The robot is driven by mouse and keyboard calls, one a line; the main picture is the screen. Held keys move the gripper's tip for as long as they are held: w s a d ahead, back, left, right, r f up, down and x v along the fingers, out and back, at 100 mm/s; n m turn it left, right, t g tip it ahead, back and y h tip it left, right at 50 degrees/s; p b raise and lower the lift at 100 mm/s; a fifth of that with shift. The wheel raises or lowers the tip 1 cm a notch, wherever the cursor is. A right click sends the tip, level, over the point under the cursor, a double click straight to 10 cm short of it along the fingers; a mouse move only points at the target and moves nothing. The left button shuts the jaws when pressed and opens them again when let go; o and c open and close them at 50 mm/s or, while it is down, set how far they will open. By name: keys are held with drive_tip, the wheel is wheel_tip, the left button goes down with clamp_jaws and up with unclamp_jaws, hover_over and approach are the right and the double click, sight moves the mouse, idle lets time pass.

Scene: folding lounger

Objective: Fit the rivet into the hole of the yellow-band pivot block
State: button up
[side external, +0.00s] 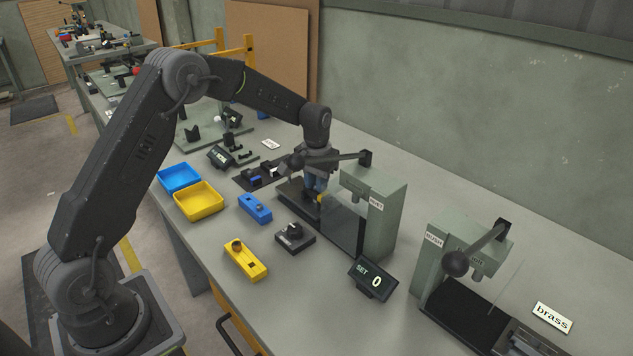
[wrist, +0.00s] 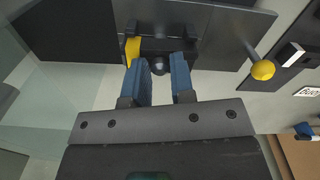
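My gripper (side external: 317,190) is at the press marked RIVET (side external: 372,215), low over its dark base. In the side view only a bit of yellow (side external: 320,198) shows below the fingers. The block's hole is hidden, and I cannot tell how deep the rivet is.
The press lever crosses close beside my wrist. A yellow block (side external: 250,265), a blue block (side external: 255,209) and a black fixture (side external: 296,239) stand on the table. Blue (side external: 179,173) and yellow (side external: 199,209) trays are at the left. A SET display (side external: 372,280) reads 0. A second press (side external: 432,265) stands right.

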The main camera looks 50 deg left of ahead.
drive_tip(key=o, duration=0.4)
drive_tip(key=shift+c, duration=0.2)
wheel_tip(320, 180, up, 14)
drive_tip(key=shift+f, duration=0.1)
